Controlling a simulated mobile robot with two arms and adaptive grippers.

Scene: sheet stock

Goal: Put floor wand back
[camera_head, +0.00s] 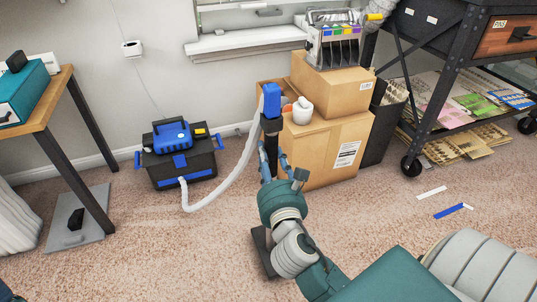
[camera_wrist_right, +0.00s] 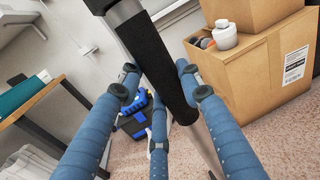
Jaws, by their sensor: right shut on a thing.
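The floor wand (camera_head: 270,125) stands roughly upright in front of the cardboard boxes, with a blue top and a black grip. A pale hose (camera_head: 232,185) runs from near its top to the blue-and-black vacuum (camera_head: 180,164) by the wall. My right gripper (camera_head: 273,158) is shut on the wand below its top. In the right wrist view, the wand's black grip (camera_wrist_right: 158,58) passes slanted between the blue fingers (camera_wrist_right: 160,92). A dark flat piece (camera_head: 262,252) on the carpet, partly behind my arm, looks like the wand's floor head. My left gripper is not in view.
Stacked cardboard boxes (camera_head: 335,150) stand just behind and right of the wand, with a white bottle (camera_head: 302,112) on the lower one. A wheeled metal rack (camera_head: 430,105) is at right, a wooden table (camera_head: 55,95) at left. Carpet between table and wand is mostly clear.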

